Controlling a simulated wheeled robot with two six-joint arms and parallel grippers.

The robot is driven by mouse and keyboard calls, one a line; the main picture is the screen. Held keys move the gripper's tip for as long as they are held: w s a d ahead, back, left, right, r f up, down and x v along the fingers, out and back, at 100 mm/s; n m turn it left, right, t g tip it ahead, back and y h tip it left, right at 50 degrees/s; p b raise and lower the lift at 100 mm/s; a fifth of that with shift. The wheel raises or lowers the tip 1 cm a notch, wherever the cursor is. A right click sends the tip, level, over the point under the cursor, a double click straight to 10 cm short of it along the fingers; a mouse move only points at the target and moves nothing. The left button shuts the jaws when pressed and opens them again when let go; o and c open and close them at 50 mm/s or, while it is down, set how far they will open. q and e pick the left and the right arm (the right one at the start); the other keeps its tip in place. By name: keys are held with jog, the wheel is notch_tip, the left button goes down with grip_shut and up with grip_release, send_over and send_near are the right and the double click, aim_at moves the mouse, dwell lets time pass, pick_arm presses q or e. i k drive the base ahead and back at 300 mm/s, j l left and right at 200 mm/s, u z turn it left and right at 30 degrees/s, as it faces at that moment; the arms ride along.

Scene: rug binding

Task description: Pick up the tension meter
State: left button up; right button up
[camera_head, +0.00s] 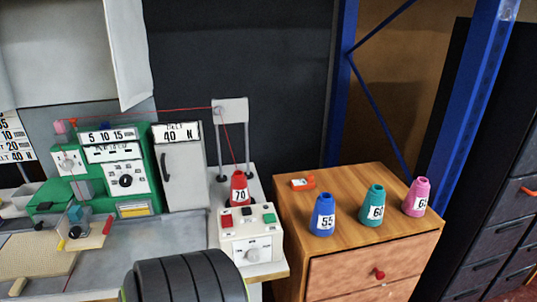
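A small orange-red device with a pale face (302,183) lies on top of the wooden cabinet, near its back left corner. It looks like the tension meter, but it is too small to read. It lies apart from the numbered cones on the same top. Neither of my grippers shows in the head view, so nothing is seen touching the device.
A blue cone (323,214), a teal cone (372,206) and a pink cone (417,197) stand on the wooden cabinet (345,242). Left of it are a white control box (250,236), a red cone (239,188) with thread rising, and a green machine (126,178).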

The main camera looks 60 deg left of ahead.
aim_at(308, 183)
jog(key=u, duration=1.8)
jog(key=i+l, duration=0.1)
jog(key=l, duration=0.85)
jog(key=u, duration=0.05)
